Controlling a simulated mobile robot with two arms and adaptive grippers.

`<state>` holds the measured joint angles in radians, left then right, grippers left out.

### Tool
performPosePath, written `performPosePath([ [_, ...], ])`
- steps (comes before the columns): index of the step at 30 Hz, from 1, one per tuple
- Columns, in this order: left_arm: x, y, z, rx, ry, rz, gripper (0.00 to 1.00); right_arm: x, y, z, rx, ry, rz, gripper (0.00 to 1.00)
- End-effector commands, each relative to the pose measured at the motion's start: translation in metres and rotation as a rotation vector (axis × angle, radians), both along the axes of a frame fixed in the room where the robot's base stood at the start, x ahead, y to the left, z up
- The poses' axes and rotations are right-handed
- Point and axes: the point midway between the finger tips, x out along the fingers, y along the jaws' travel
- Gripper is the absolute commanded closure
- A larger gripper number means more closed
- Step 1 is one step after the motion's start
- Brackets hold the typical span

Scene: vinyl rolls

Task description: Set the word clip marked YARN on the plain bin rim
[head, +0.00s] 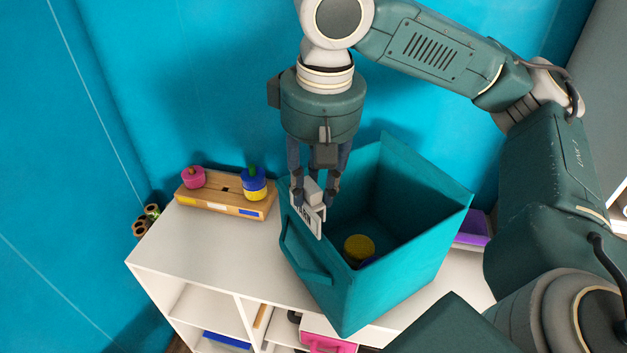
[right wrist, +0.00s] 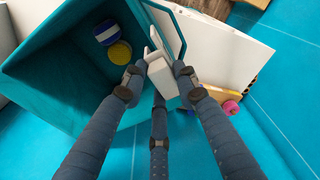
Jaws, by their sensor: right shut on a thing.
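A teal bin (head: 335,285) with a handle on its front left side stands on the white shelf top. My right gripper (head: 315,190) points down over the bin's left rim and is shut on a pale grey and white clip (head: 309,220). The clip has dark lettering on its outer face, too small and partly covered to read fully. The clip is at the rim and seems to straddle it. In the right wrist view the clip (right wrist: 160,74) is between the fingers at the edge of the bin (right wrist: 55,80). My left gripper is out of view.
A yellow roll (head: 359,247) and a blue and white roll (right wrist: 108,33) lie inside the bin. A wooden peg block (head: 222,203) with pink and blue-yellow pieces stands at left. A purple item (head: 473,229) is behind at right. The white shelf top (head: 190,255) is clear at front left.

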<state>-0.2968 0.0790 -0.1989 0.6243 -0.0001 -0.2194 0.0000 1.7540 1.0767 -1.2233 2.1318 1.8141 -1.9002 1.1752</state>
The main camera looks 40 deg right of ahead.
Motion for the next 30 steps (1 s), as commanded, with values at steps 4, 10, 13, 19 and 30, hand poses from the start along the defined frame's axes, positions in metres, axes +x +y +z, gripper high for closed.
performPosePath([
  [4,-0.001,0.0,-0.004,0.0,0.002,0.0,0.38,-0.001,0.0,-0.009,0.0,0.001,0.0,0.89],
  [10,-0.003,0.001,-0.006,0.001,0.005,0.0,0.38,-0.001,-0.001,-0.016,0.0,0.0,0.0,0.89],
  [13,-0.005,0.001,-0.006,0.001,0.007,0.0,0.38,-0.001,-0.001,-0.016,0.0,-0.001,0.0,0.89],
  [19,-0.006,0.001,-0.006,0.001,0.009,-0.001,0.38,-0.001,0.0,-0.016,0.0,-0.001,0.0,0.89],
  [30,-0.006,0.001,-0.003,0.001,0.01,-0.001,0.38,-0.001,0.0,-0.023,0.001,0.001,0.0,0.89],
])
